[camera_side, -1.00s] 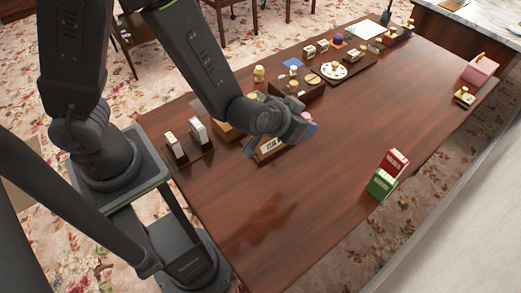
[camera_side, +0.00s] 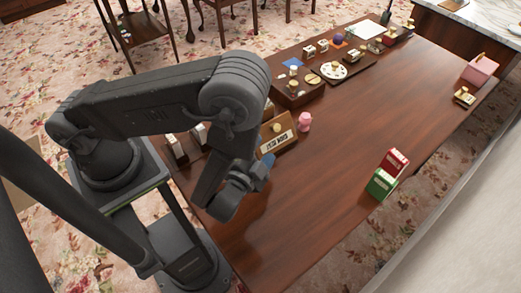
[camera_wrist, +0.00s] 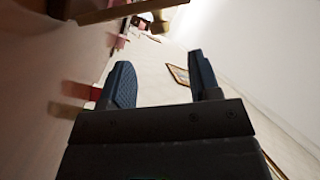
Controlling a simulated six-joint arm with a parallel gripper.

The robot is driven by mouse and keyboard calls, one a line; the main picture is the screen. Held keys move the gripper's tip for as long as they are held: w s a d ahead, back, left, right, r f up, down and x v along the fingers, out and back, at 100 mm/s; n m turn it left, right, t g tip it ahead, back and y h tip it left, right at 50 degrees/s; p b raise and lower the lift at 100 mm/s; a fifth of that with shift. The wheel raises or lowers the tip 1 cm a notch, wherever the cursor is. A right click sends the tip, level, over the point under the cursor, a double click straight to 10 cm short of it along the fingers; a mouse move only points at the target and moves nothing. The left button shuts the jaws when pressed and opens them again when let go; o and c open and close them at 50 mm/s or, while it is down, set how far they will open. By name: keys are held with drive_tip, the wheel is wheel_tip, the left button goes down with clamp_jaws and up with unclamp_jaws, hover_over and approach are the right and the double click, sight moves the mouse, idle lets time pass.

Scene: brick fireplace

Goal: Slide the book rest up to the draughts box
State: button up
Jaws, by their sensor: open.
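A wooden piece with a pale lettered front (camera_side: 279,141) stands near the table's near-left part; it looks like the book rest, but its lettering is too small to read surely. I cannot tell which item is the draughts box; a dark wooden box (camera_side: 291,101) with small things on it stands behind the lettered piece. My gripper (camera_side: 266,163) is just in front of the lettered piece, its blue tip seeming close to it; contact cannot be told. In the wrist view my two blue fingers (camera_wrist: 160,80) are apart, with nothing held between them.
A pink object (camera_side: 304,122) stands right of the lettered piece. Two white blocks are behind my arm at left. Red (camera_side: 397,160) and green (camera_side: 381,184) boxes stand at the right front edge. A tray with a white dial (camera_side: 334,71) is farther back. The table middle is clear.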

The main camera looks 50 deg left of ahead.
sight(274, 131)
drive_tip(key=shift+w, duration=0.1)
drive_tip(key=shift+x, duration=3.7)
clamp_jaws()
